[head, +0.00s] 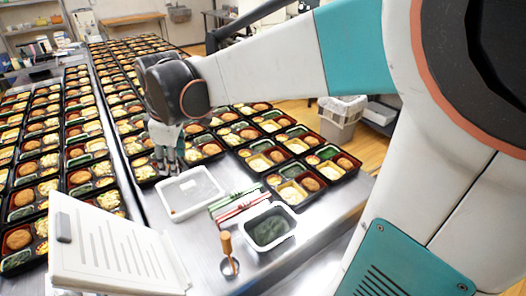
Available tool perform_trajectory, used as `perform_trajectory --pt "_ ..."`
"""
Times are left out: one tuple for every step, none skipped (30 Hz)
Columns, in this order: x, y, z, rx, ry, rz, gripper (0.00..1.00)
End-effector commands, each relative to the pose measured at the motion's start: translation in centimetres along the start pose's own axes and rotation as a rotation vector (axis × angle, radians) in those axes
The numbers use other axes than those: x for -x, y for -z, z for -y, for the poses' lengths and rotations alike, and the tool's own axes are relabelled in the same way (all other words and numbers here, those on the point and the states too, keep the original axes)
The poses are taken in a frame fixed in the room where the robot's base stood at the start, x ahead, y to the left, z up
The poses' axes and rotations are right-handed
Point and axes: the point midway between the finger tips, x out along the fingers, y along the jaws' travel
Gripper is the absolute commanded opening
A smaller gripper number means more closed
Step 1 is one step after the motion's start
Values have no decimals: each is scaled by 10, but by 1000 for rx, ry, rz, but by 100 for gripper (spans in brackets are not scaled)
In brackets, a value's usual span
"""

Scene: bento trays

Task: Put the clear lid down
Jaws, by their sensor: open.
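The clear lid (196,187) looks like a pale see-through rectangle with a white rim. It lies on the steel counter, or on a container there; I cannot tell which. My gripper (167,169) points down just behind the lid's far left edge. Its fingers are apart, with nothing visible between them. Whether a fingertip touches the lid's rim is too small to tell.
A white tub of dark green food (270,228) stands front right of the lid, with red and green packets (236,204) between. A wooden-handled tool (228,252) stands in front. Rows of bento trays (305,190) fill the counter behind. A clipboard (110,250) is front left.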

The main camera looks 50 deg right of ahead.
Motion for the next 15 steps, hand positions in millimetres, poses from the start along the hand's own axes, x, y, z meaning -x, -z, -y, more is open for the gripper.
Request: perform_trajectory --pt "9 -10 18 -48 -15 -18 44" --pt "13 -13 25 -81 -25 -29 44" --pt "18 -17 34 -123 -36 -45 44" --pt "21 -20 41 -156 -44 -58 44" --pt "24 -24 48 -188 -51 -70 44" --pt "27 -28 58 -231 -61 -88 44" --pt "30 -32 64 -263 -67 -101 44" --pt "32 -36 71 -296 -74 -115 44" --pt "34 -41 80 -339 -80 -134 44" --pt "35 -44 87 -371 -85 -149 44" --pt "35 -48 94 -403 -89 -163 44" --pt "36 -54 103 -446 -94 -184 44" --pt "36 -58 110 -478 -96 -198 44" --pt "36 -61 115 -509 -99 -214 44" --pt "36 -66 123 -549 -100 -233 44"
